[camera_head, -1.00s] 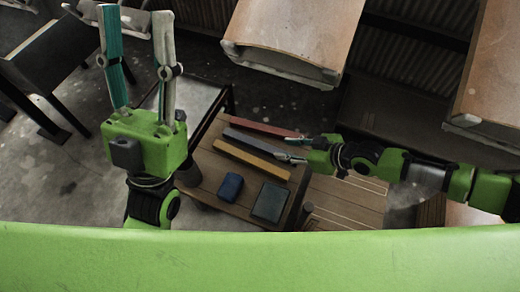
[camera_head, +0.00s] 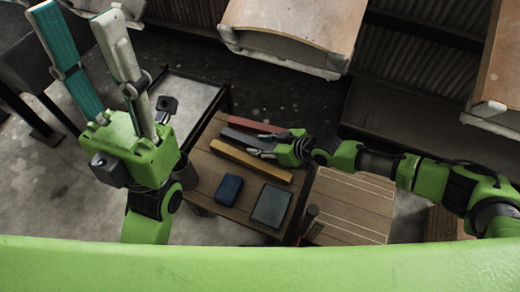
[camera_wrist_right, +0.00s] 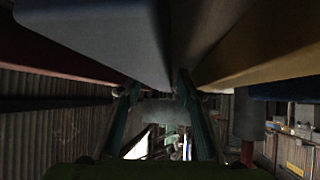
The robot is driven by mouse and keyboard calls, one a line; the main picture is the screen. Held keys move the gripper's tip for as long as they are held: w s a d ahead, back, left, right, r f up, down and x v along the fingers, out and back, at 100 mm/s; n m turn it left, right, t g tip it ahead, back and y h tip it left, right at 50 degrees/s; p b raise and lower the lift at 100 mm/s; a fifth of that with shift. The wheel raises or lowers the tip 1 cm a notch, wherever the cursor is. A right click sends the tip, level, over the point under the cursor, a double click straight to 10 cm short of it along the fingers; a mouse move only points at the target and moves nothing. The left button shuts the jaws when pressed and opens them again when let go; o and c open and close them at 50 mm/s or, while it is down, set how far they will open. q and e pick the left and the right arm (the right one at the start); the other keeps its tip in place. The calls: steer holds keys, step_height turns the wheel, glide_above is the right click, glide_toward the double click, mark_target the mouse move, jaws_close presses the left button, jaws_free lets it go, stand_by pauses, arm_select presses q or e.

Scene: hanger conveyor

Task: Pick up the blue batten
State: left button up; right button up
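The blue batten (camera_head: 238,136), dull blue-grey, lies on the wooden table between the red batten (camera_head: 254,125) and the yellow batten (camera_head: 250,160). Its right end is hidden by my right gripper (camera_head: 259,144), whose open fingers are at that end. In the right wrist view, the blue batten (camera_wrist_right: 100,35) is large at the upper left, and the fingers (camera_wrist_right: 158,95) stand apart below it with nothing visible between them. I cannot tell whether they touch it. My left gripper (camera_head: 75,14) is raised at the left, open and empty.
A blue block (camera_head: 229,189) and a grey-green block (camera_head: 271,206) lie on the wooden table (camera_head: 203,182) nearer me. A dark cup (camera_head: 186,175) stands at its left. A pale side table (camera_head: 190,96) is behind my left gripper. Large brown panels hang at the back.

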steer(key=shift+a, duration=0.1)
jaws_close()
